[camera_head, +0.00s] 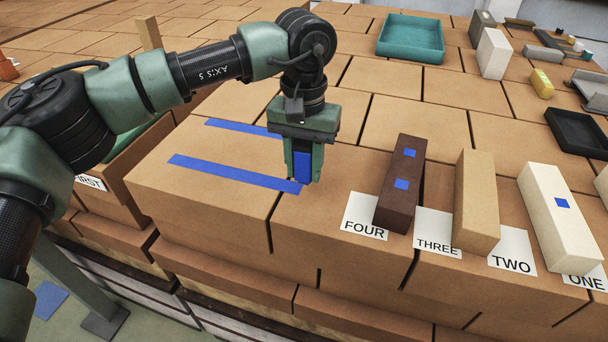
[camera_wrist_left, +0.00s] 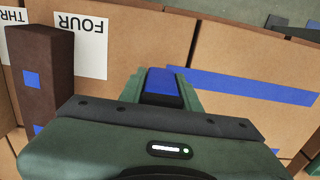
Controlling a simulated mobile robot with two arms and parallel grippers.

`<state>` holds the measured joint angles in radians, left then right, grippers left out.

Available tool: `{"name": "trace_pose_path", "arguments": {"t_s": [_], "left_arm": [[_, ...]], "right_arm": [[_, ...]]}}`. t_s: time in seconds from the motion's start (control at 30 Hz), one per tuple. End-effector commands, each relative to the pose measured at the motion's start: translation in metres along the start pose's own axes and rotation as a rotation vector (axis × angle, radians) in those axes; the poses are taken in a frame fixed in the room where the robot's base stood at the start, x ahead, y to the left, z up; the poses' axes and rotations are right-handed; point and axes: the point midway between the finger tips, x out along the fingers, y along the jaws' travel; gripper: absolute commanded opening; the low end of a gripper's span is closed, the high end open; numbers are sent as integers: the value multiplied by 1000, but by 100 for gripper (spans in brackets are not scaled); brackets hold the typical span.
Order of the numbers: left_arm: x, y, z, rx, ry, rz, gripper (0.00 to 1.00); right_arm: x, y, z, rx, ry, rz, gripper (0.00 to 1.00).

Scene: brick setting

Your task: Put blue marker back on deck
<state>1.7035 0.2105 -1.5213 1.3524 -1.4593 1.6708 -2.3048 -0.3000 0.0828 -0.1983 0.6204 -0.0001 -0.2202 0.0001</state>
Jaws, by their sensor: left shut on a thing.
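My left gripper (camera_head: 303,178) points down over the brick deck (camera_head: 235,205), beside the near end of the two blue strips. It is shut on the blue marker (camera_head: 301,163), a small block with a blue face, which also shows between the fingers in the left wrist view (camera_wrist_left: 162,81). The marker is upright and low over the deck; I cannot tell whether it touches. The near blue strip (camera_head: 225,172) ends at the gripper. The far blue strip (camera_head: 240,128) runs behind it. My right gripper is not in view.
A dark brown block (camera_head: 400,185) with blue squares stands right of the gripper by the FOUR card (camera_head: 362,217). A tan block (camera_head: 476,200) and a cream block (camera_head: 558,218) stand farther right. A teal tray (camera_head: 411,38) lies at the back.

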Motion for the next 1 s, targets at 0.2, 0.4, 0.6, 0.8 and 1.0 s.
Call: {"name": "trace_pose_path", "arguments": {"t_s": [0.2,0.4,0.6,0.8,1.0], "left_arm": [[30,0,1,0,-2,0,6],[33,0,0,-1,1,0,6],[37,0,0,0,0,0,35],[36,0,0,0,0,0,54],[34,0,0,0,0,0,54]], "right_arm": [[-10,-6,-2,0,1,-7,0],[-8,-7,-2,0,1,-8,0],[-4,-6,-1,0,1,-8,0],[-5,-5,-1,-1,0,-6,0],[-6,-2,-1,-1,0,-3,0]]}}
